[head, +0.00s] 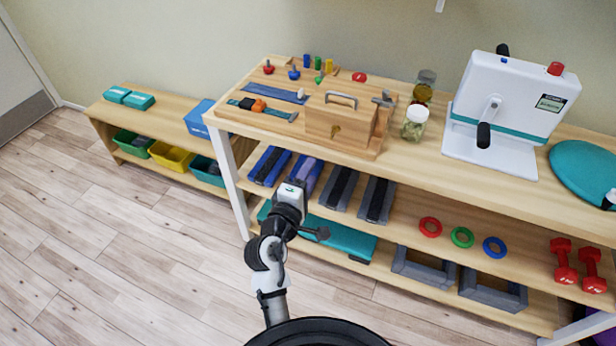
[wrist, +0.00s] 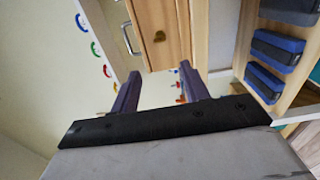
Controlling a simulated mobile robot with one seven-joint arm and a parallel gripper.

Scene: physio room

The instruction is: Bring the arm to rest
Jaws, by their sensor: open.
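My arm stands in front of the shelf unit in the head view, folded upward. Its white hand (head: 292,194) is before the lower shelf, apart from the tabletop, and the fingers are hard to make out there. In the wrist view my gripper (wrist: 160,70) is open, with its two dark fingers apart and nothing between them. Beyond the fingers, the wrist view shows a wooden box front (wrist: 158,35) with a metal handle and a dark keyhole shape. The same wooden box (head: 335,125) stands on the tabletop in the head view.
The wooden shelf unit (head: 420,168) carries pegs, jars (head: 415,121) and a white pedal machine (head: 505,105) on top. Below are cuffs, rings and red dumbbells (head: 563,260). A low bench (head: 165,108) with coloured bins stands left. The wooden floor (head: 120,250) at left is clear.

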